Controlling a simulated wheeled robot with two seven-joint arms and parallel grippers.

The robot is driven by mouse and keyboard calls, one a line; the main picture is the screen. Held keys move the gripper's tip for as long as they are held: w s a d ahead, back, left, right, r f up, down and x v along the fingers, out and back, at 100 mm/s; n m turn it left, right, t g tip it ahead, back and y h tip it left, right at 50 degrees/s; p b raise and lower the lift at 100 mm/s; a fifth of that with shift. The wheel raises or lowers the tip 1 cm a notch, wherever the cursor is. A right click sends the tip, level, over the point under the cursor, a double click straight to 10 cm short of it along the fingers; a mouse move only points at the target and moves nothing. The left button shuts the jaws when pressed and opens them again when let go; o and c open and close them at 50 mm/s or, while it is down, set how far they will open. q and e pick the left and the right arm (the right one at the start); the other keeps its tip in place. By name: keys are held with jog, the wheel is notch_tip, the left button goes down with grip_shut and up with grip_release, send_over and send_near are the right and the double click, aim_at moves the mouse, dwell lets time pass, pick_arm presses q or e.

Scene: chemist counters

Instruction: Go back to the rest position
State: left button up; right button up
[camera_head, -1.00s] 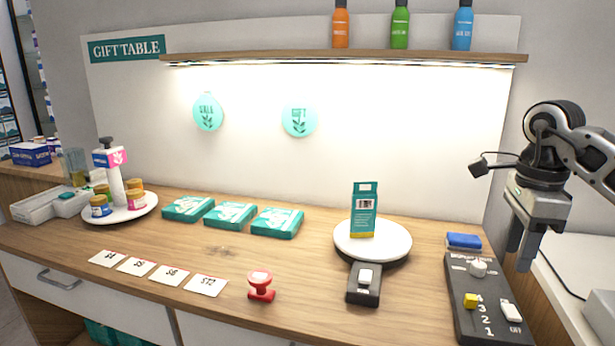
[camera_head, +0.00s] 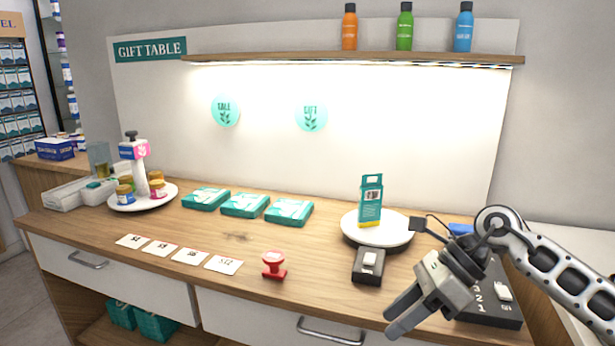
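My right gripper (camera_head: 400,312) is at the lower right, in front of the counter's front edge and the black control panel (camera_head: 492,318). Its two fingers point down and left. My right arm comes in from the right edge and hides much of the panel. My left gripper is not in view.
A teal box stands upright on the round white turntable (camera_head: 352,230), behind and left of my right gripper. A red stamp (camera_head: 273,265), several price cards and teal packets lie on the wooden counter (camera_head: 235,237). A drawer handle (camera_head: 331,332) juts out below.

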jog(key=s+a+m+t+y, duration=0.4)
jog(key=a+m+t+y, duration=0.4)
jog(key=a+m+y, duration=0.6)
jog(key=s+d+f+m+t+h, duration=0.1)
jog(key=d+f+m+t+h, duration=0.5)
jog(key=m, duration=0.6)
jog(key=d+f+m+t+h, duration=0.4)
jog(key=m+h, duration=0.5)
jog(key=m, duration=0.3)
jog(key=s+d+f+m+g+h, duration=0.2)
jog(key=s+f+m+g, duration=0.1)
jog(key=s+f+m, duration=0.2)
jog(key=s+d+f+m+g+h, duration=0.2)
jog(key=s+f+m+g, duration=0.1)
jog(key=s+f+m, duration=0.2)
notch_tip(320, 180, down, 4)
jog(key=s, duration=0.2)
jog(key=shift+s+d+g+h, duration=0.2)
jog(key=shift+s+g+h, duration=0.1)
jog(key=shift+g+h, duration=0.1)
jog(key=shift+f, duration=0.1)
